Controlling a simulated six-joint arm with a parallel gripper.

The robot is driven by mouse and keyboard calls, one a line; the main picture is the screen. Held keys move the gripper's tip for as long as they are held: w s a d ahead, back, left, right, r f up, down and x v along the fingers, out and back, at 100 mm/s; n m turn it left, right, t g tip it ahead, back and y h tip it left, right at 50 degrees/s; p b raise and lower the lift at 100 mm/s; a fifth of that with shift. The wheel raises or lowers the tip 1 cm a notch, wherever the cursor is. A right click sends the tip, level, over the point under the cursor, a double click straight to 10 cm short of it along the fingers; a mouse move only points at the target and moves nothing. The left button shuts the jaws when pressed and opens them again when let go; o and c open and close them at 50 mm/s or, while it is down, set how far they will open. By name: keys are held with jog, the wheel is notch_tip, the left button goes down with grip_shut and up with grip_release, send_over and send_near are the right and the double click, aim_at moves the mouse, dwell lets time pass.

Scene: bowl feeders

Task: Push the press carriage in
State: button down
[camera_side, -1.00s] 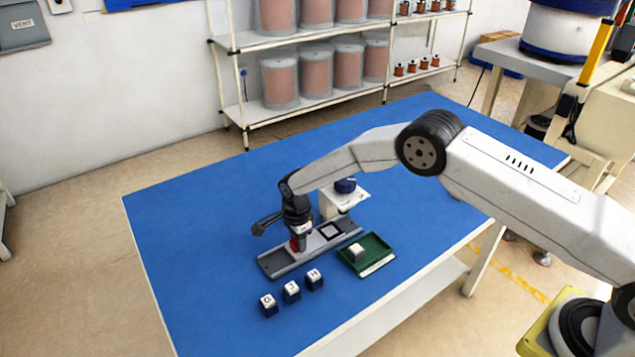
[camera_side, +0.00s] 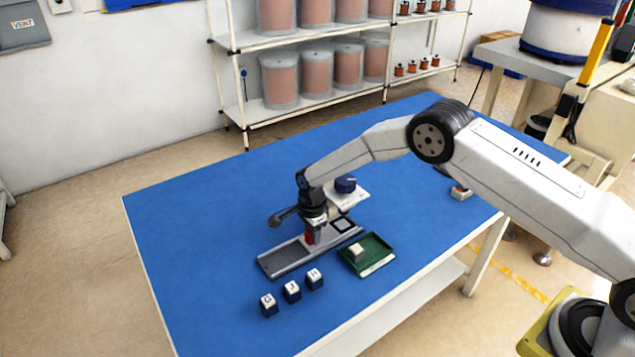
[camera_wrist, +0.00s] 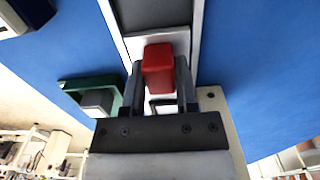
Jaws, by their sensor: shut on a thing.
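The press carriage is a light plate with a dark square frame (camera_side: 343,226) on a long grey rail (camera_side: 283,263). Its red handle (camera_side: 309,237) stands up at the carriage's left end. My gripper (camera_side: 311,232) points down with its fingers closed on the handle. In the wrist view the red handle (camera_wrist: 158,68) sits between the two fingers of my gripper (camera_wrist: 159,82). The white press head with a dark blue knob (camera_side: 345,185) stands over the rail's right end, and the carriage's framed end is below it. My gripper partly hides the carriage and the press column.
A green tray (camera_side: 379,267) holding a white-topped block (camera_side: 356,252) lies right of the rail, close to it. Three dark blue blocks with marked white tops (camera_side: 291,291) stand in front. A small pale item (camera_side: 461,193) is near the right edge. The blue table's left side is clear.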

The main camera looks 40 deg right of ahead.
jog(key=shift+d, duration=0.3)
jog(key=c, duration=0.7)
grip_release()
jog(key=o, duration=0.3)
jog(key=shift+o, duration=0.2)
jog(key=shift+a, duration=0.1)
jog(key=shift+r, duration=0.15)
jog(key=shift+r, duration=3.8)
